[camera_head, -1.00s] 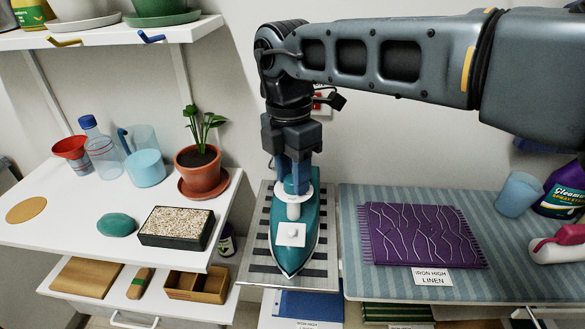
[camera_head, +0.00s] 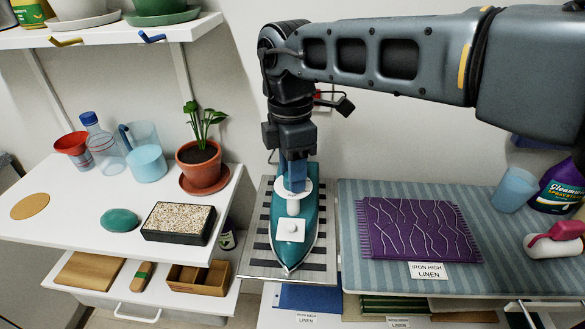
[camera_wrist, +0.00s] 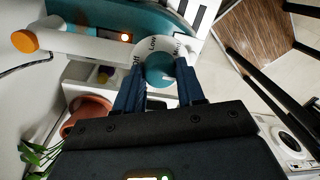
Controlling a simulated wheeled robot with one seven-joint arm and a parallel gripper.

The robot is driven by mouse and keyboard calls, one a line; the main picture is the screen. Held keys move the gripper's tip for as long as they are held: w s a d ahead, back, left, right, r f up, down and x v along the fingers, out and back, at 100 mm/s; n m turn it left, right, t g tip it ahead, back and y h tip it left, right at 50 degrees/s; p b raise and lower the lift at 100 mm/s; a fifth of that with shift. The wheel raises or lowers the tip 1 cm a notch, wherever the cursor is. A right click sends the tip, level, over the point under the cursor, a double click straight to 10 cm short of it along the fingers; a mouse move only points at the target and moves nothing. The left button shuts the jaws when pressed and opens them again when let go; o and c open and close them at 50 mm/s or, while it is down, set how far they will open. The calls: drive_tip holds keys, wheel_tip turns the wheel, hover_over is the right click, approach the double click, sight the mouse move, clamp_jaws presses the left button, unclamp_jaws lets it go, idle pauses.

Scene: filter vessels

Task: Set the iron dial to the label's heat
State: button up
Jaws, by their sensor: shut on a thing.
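The teal iron (camera_head: 292,240) rests on the striped metal rest, its tip toward the camera. Its dial (camera_wrist: 160,69) is a teal knob on a white ring marked Off, Low and Med in the wrist view; other marks are hidden. My gripper (camera_wrist: 158,88) is shut on the dial, with blue fingers on both sides of it. In the head view my gripper (camera_head: 294,178) comes down from above at the iron's rear. An orange light glows on the iron. The label (camera_head: 429,271) reads "IRON HIGH LINEN" and lies at the front of the wrinkled purple cloth (camera_head: 413,230).
The striped ironing board (camera_head: 500,265) is to the right, with a blue cup (camera_head: 515,190) and a spray starch bottle (camera_head: 560,188). The white table (camera_head: 75,222) at left holds a potted plant (camera_head: 200,160), a jug (camera_head: 146,160) and a gravel tray (camera_head: 178,222).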

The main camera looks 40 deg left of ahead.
drive_tip(key=o, duration=1)
drive_tip(key=shift+o, duration=0.2)
drive_tip(key=shift+r, duration=0.1)
drive_tip(key=r, duration=0.2)
drive_tip(key=r+b, duration=0.1)
drive_tip(key=r, duration=0.4)
drive_tip(key=shift+w+a+r+b, duration=0.15)
drive_tip(key=shift+a+r+b, duration=0.1)
drive_tip(key=shift+r+b, duration=0.1)
